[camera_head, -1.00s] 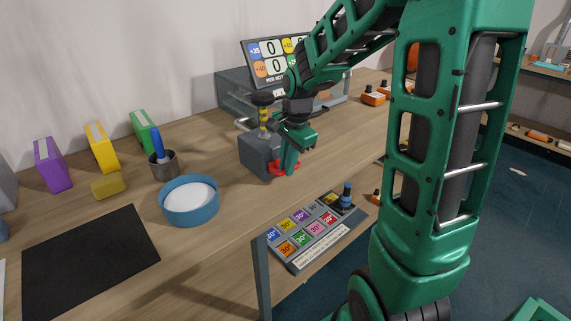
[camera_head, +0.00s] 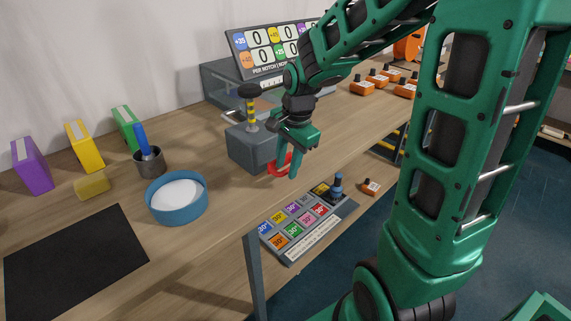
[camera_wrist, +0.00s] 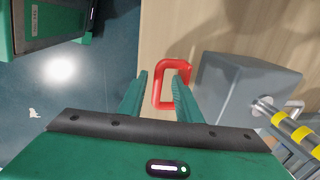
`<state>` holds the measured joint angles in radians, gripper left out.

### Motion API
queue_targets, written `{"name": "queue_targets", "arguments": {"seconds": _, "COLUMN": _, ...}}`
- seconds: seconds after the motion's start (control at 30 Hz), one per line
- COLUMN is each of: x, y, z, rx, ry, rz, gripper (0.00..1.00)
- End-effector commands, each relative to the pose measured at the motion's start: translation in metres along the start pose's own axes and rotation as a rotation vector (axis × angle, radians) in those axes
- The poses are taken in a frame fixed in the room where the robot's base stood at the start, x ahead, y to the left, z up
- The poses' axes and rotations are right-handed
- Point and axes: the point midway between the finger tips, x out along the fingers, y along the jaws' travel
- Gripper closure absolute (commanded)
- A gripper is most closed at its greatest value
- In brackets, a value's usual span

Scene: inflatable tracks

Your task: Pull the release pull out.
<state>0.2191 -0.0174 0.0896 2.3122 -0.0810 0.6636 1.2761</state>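The release pull is a red rectangular loop (camera_wrist: 158,88) beside the grey box (camera_wrist: 232,88) in the wrist view. In the head view the red loop (camera_head: 272,168) shows at the right side of the grey box (camera_head: 248,148), partly hidden by my gripper (camera_head: 296,168). My gripper (camera_wrist: 158,78) is open in the wrist view. Its left finger lies outside the loop, with a gap to the loop's left bar. Its right finger overlaps the loop's opening and right side. I cannot tell whether it touches. The loop's link to the box is not clear.
A yellow-and-black striped post with a dark knob (camera_head: 249,93) stands on the grey box. A blue round dish (camera_head: 176,221) sits to the left on the table. A button panel (camera_head: 308,226) lies below the table edge. A scoreboard (camera_head: 274,50) stands behind.

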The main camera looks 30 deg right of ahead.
Motion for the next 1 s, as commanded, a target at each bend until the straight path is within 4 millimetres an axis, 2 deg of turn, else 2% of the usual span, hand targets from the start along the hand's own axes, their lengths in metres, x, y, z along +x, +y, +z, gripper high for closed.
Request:
{"name": "queue_targets", "arguments": {"seconds": 0.13, "x": -0.003, "y": 0.0, "z": 0.0, "rx": 0.0, "ry": 0.0, "rz": 0.0, "gripper": 0.69}}
{"name": "queue_targets", "arguments": {"seconds": 0.23, "x": -0.012, "y": -0.001, "z": 0.0, "rx": -0.001, "ry": 0.001, "rz": -0.003, "gripper": 0.69}}
{"name": "queue_targets", "arguments": {"seconds": 0.7, "x": -0.092, "y": -0.002, "z": 0.0, "rx": 0.0, "ry": 0.001, "rz": -0.003, "gripper": 0.69}}
{"name": "queue_targets", "arguments": {"seconds": 0.83, "x": -0.103, "y": -0.001, "z": 0.0, "rx": 0.0, "ry": 0.0, "rz": -0.001, "gripper": 0.69}}
{"name": "queue_targets", "arguments": {"seconds": 1.0, "x": -0.107, "y": -0.001, "z": 0.0, "rx": 0.0, "ry": 0.0, "rz": 0.001, "gripper": 0.69}}
